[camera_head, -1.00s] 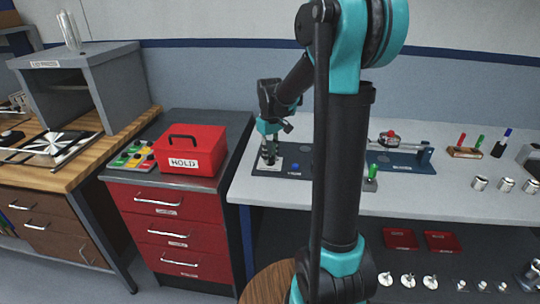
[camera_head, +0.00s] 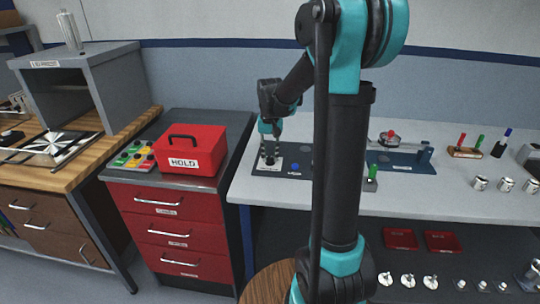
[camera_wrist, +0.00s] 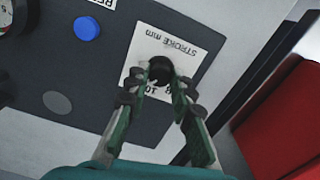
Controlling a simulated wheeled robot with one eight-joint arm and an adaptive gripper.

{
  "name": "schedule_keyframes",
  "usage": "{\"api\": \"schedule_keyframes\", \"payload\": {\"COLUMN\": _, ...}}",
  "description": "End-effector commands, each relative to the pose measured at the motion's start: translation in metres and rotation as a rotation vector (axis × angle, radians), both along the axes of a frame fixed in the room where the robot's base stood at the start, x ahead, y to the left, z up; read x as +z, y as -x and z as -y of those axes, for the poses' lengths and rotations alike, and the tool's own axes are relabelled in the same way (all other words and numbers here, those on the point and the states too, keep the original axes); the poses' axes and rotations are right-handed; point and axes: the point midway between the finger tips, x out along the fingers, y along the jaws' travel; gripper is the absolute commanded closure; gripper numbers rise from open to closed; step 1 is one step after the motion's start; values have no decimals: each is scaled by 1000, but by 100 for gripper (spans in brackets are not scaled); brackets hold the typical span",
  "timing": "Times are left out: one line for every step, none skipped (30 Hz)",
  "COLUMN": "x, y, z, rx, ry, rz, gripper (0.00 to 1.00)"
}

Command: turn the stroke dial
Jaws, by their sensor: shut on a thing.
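The stroke dial is a black round knob (camera_wrist: 160,69) on a white plate marked "STROKE mm" (camera_wrist: 178,42), set in a dark panel (camera_wrist: 110,60). In the wrist view my gripper (camera_wrist: 166,82) has its green-padded fingers on both sides of the knob, shut on it. The fingers cover part of the plate's printing. In the head view my gripper (camera_head: 269,156) points down over the white plate (camera_head: 268,165) at the panel's left end; the knob is hidden between the fingers there.
A blue button (camera_wrist: 87,28) and a grey disc (camera_wrist: 56,102) are on the same panel. A red box marked HOLD (camera_head: 190,152) stands on the cabinet to the left. A blue fixture (camera_head: 405,161) stands to the right on the bench.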

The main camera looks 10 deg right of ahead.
Motion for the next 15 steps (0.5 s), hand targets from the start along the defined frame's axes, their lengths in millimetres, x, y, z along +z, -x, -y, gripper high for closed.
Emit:
{"api": "schedule_keyframes", "payload": {"x": 0, "y": 0, "z": 0, "rx": -29, "ry": 0, "rz": 0, "gripper": 100}}
{"api": "schedule_keyframes", "payload": {"x": 0, "y": 0, "z": 0, "rx": -47, "ry": 0, "rz": 0, "gripper": 100}}
{"api": "schedule_keyframes", "payload": {"x": 0, "y": 0, "z": 0, "rx": -69, "ry": 0, "rz": 0, "gripper": 100}}
{"api": "schedule_keyframes", "payload": {"x": 0, "y": 0, "z": 0, "rx": -85, "ry": 0, "rz": 0, "gripper": 100}}
{"api": "schedule_keyframes", "payload": {"x": 0, "y": 0, "z": 0, "rx": -99, "ry": 0, "rz": 1, "gripper": 100}}
{"api": "schedule_keyframes", "payload": {"x": 0, "y": 0, "z": 0, "rx": -117, "ry": 0, "rz": 1, "gripper": 100}}
{"api": "schedule_keyframes", "payload": {"x": 0, "y": 0, "z": 0, "rx": -128, "ry": 0, "rz": 1, "gripper": 100}}
{"api": "schedule_keyframes", "payload": {"x": 0, "y": 0, "z": 0, "rx": -140, "ry": 0, "rz": 1, "gripper": 100}}
{"api": "schedule_keyframes", "payload": {"x": 0, "y": 0, "z": 0, "rx": -152, "ry": 0, "rz": 1, "gripper": 100}}
{"api": "schedule_keyframes", "payload": {"x": 0, "y": 0, "z": 0, "rx": -160, "ry": 0, "rz": 1, "gripper": 100}}
{"api": "schedule_keyframes", "payload": {"x": 0, "y": 0, "z": 0, "rx": -168, "ry": 0, "rz": 1, "gripper": 100}}
{"api": "schedule_keyframes", "payload": {"x": 0, "y": 0, "z": 0, "rx": -177, "ry": 0, "rz": 1, "gripper": 100}}
{"api": "schedule_keyframes", "payload": {"x": 0, "y": 0, "z": 0, "rx": -181, "ry": 0, "rz": 1, "gripper": 100}}
{"api": "schedule_keyframes", "payload": {"x": 0, "y": 0, "z": 0, "rx": -185, "ry": 0, "rz": 1, "gripper": 100}}
{"api": "schedule_keyframes", "payload": {"x": 0, "y": 0, "z": 0, "rx": -190, "ry": 0, "rz": 1, "gripper": 100}}
